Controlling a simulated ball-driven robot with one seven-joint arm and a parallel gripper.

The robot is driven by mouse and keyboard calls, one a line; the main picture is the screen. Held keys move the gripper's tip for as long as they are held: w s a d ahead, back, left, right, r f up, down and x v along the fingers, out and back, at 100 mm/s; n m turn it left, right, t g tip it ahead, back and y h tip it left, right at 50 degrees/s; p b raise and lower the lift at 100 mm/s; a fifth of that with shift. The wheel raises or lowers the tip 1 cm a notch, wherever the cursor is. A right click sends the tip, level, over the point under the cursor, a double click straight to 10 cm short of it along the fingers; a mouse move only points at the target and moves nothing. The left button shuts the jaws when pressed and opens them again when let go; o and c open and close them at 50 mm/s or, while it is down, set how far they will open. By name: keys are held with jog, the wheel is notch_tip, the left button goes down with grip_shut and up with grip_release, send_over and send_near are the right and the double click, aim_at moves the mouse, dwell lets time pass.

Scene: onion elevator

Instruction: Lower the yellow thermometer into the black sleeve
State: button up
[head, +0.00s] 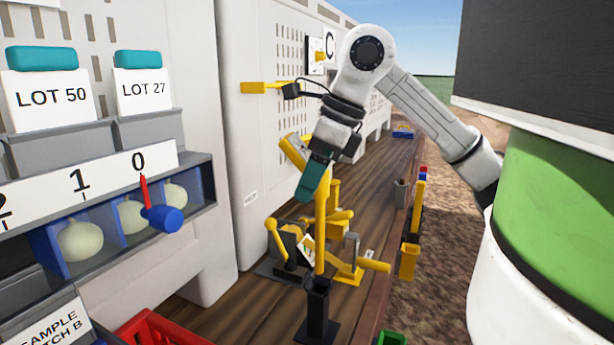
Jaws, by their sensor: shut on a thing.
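The yellow thermometer (320,235) is a thin upright rod. My gripper (317,185), with teal fingers, is shut on its upper part. The black sleeve (318,310) is a narrow upright square tube on a flat black foot, standing on the wooden bench. The thermometer's lower end is at the sleeve's mouth in the picture. I cannot tell whether the tip is just inside or just above it. The fingers hide the part of the rod that they hold.
Yellow and grey clamp-like fixtures (288,245) stand close behind and beside the sleeve on the bench (240,310). A red crate (165,328) is at the front left. A blue rack (100,225) holds onions at left. A green-and-white drum (560,200) fills the right.

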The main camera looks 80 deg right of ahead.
jog(key=shift+f, duration=0.2)
jog(key=shift+f+b, duration=6.3)
jog(key=shift+f, duration=0.75)
jog(key=o, duration=1.3)
jog(key=v, duration=1)
jog(key=shift+s+r, duration=0.15)
jog(key=shift+r, duration=0.25)
jog(key=shift+s, duration=0.1)
